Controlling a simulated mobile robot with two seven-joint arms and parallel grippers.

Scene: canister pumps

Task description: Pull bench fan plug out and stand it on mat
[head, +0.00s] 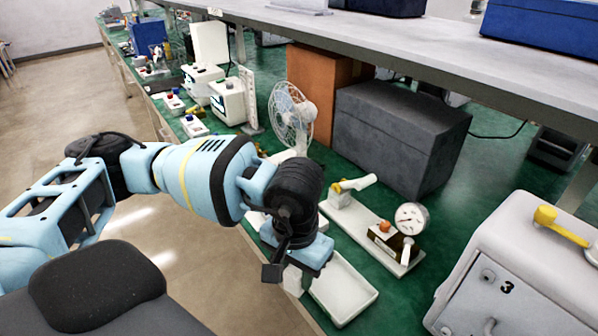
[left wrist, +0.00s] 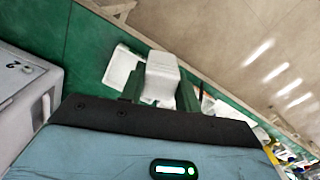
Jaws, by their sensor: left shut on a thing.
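My left gripper (head: 292,278) reaches over the front edge of the green bench, pointing down. In the left wrist view its two fingers are shut on a white block-shaped plug (left wrist: 161,76). In the head view only a little of the white plug (head: 293,281) shows below the gripper, beside a shallow white tray (head: 361,301). I cannot tell whether the plug touches anything underneath. The bench fan (head: 292,112), with a white round cage, stands farther back on the bench. The socket and any cord are hidden. No separate mat can be made out. My right gripper is out of view.
A white base with a dial gauge (head: 411,219) and a yellow-ended lever stands right of the gripper. A large white box (head: 530,265) marked 3 is at the right. A dark grey box (head: 385,140) stands behind, under a raised shelf (head: 450,50).

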